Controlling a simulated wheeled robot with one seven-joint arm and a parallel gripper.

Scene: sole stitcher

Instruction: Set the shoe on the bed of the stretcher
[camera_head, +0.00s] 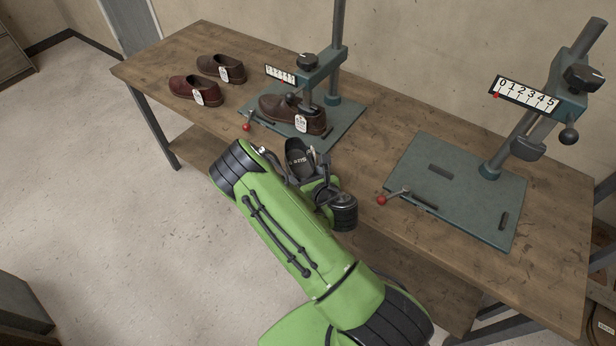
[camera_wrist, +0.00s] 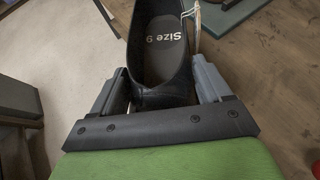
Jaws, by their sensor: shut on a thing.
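My gripper (camera_head: 307,172) is shut on a black shoe (camera_head: 298,155) at the table's front edge, near the left stretcher. In the wrist view the shoe (camera_wrist: 165,45) sits between the two fingers (camera_wrist: 163,88), with "Size 9" on its insole and a tag string at its right side. Its toe is out of that view. The right stretcher (camera_head: 545,125) has an empty flat bed (camera_head: 460,205) with a slot and a red-knobbed lever (camera_head: 390,197). The left stretcher (camera_head: 320,68) has a brown tagged shoe (camera_head: 285,112) on its bed (camera_head: 345,115), under its head.
A dark red shoe (camera_head: 190,90) and a brown shoe (camera_head: 218,68), both tagged, stand at the left of the wooden table (camera_head: 400,120). Both stretchers' posts and heads rise above their beds. Bare tabletop lies between the two beds.

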